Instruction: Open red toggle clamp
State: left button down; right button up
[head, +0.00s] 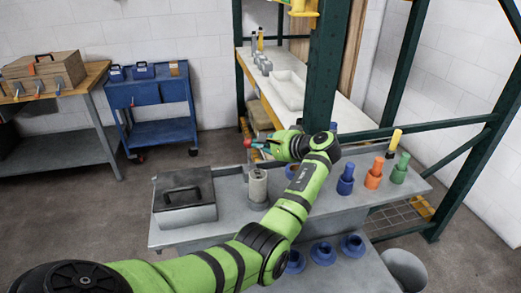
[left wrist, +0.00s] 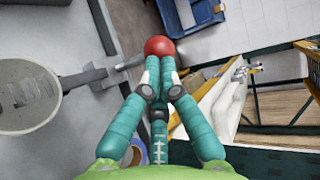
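The red toggle clamp (head: 247,142) shows as a small red knob just past my left fingertips in the head view. In the left wrist view its round red knob (left wrist: 159,46) sits at the ends of the fingers, and a grey metal arm (left wrist: 112,72) reaches toward it from the left. My left gripper (head: 262,146) has teal fingers drawn close together at the knob; it also fills the middle of the left wrist view (left wrist: 160,72). It looks shut on the clamp's handle just below the knob. The fingers hide the handle. My right gripper is not in view.
A grey cylinder (head: 257,188) and a dark-lidded box (head: 184,196) stand on the grey table (head: 235,228). Blue, orange (head: 374,174) and green parts stand at its right. A green post (head: 325,75) rises close behind my left wrist. Open floor lies at left.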

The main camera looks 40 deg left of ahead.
pick_arm(q)
jog(key=shift+w+a+r+m+g+h, duration=0.1)
jog(key=shift+w+a+m+g+h, duration=0.2)
jog(key=shift+w+a, duration=0.35)
jog(key=shift+w+a+g+h, duration=0.1)
jog(key=shift+w+a+h, duration=0.35)
jog(key=shift+a, duration=0.3)
jog(key=shift+d+r+p, duration=0.1)
jog(key=shift+r+p, duration=0.75)
jog(key=shift+p, duration=0.05)
jog(key=shift+r, duration=0.1)
